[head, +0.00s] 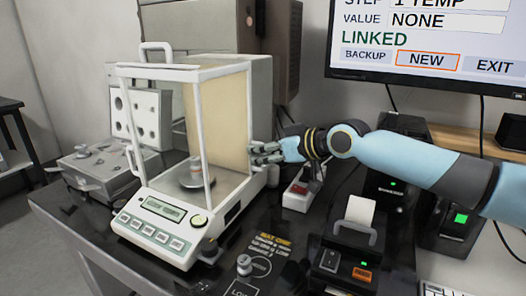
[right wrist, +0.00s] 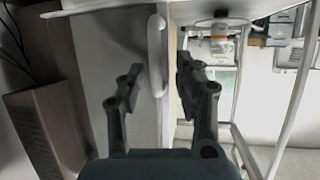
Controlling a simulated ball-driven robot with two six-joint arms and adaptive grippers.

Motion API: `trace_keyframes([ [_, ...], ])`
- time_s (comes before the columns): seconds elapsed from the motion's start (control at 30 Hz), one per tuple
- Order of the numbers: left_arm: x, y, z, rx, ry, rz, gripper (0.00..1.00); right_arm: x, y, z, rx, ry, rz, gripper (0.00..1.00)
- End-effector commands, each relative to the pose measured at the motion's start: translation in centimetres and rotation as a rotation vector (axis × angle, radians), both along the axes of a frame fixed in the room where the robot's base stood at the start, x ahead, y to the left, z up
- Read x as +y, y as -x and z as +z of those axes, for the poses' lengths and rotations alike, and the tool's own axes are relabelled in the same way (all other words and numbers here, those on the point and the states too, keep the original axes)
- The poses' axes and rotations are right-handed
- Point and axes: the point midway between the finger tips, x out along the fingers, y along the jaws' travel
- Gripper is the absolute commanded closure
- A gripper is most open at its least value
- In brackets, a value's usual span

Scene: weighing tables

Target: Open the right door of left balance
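The left balance (head: 168,218) is a white weighing balance with a clear-walled chamber on the dark table. A round pan (head: 195,180) shows inside the chamber. My right gripper (head: 258,153) is at the chamber's right side, beside the right door. In the right wrist view, the white bar handle (right wrist: 156,50) of that door stands between the two dark fingers of my right gripper (right wrist: 160,75). The fingers are apart, with a gap to the handle on the left. In the head view the gripper hides most of this handle. My left gripper is not in view.
A power strip with a red switch (head: 300,190) and a small printer (head: 350,240) stand right of the balance. A metal weight (head: 244,265) stands on the table in front. A case (head: 105,165) lies on the left. A monitor (head: 430,45) hangs behind.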

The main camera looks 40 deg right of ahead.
Motion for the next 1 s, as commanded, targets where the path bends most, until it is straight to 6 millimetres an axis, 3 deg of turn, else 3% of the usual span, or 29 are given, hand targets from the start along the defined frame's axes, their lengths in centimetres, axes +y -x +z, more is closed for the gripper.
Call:
trace_keyframes([
  [0.3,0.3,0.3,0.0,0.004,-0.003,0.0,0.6,0.0,-0.1,0.6,-0.004,0.004,0.002,0.66],
  [0.7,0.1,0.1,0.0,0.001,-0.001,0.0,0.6,0.0,0.0,8.0,-0.003,0.007,0.002,0.66],
  [1.0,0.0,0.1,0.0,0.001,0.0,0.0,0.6,0.0,0.0,10.0,0.0,0.001,-0.001,0.66],
])
